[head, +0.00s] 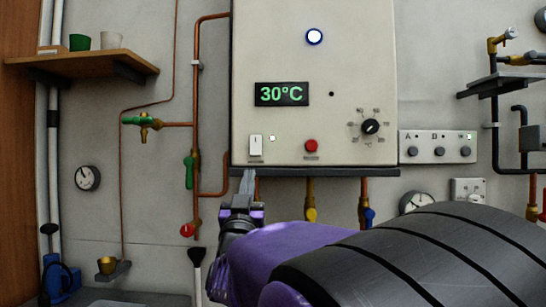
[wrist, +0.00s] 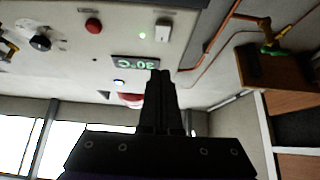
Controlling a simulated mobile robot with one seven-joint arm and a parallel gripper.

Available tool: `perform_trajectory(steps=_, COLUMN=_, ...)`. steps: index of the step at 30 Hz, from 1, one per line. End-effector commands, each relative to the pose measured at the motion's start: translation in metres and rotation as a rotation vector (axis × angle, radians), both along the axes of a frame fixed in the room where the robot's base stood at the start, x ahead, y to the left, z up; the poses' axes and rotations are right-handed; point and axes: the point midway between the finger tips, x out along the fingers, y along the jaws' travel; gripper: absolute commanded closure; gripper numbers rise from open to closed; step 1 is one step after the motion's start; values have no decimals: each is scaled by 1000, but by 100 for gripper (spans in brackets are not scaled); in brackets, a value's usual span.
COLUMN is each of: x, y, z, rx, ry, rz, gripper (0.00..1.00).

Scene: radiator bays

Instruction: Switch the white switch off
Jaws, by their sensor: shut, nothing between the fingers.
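The white switch (head: 255,145) is a small upright rocker at the lower left of the pale boiler panel (head: 350,100). A small light beside it is lit pale green. The switch also shows in the wrist view (wrist: 163,31), beyond my fingertips, with the green light beside it. My gripper (head: 248,176) is shut and empty, its fingers pointing up just below the panel's lower edge, under the switch. In the wrist view my gripper (wrist: 160,75) shows with its fingers together. The fingers look apart from the switch.
A red button (head: 311,146), a dial (head: 370,126) and a green 30°C display (head: 281,94) share the panel. A dark ledge (head: 300,172) runs beneath it, with pipes and valves below. A shelf with cups (head: 85,63) is at upper left.

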Motion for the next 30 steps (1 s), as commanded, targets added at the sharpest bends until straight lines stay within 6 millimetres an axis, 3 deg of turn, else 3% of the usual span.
perform_trajectory(steps=16, x=80, y=-3, z=60, rx=-3, ry=-4, rz=-2, gripper=100)
perform_trajectory(steps=22, x=105, y=-4, z=53, rx=-4, ry=-1, rz=-3, gripper=100)
perform_trajectory(steps=30, x=117, y=-5, z=51, rx=0, ry=-1, rz=0, gripper=100)
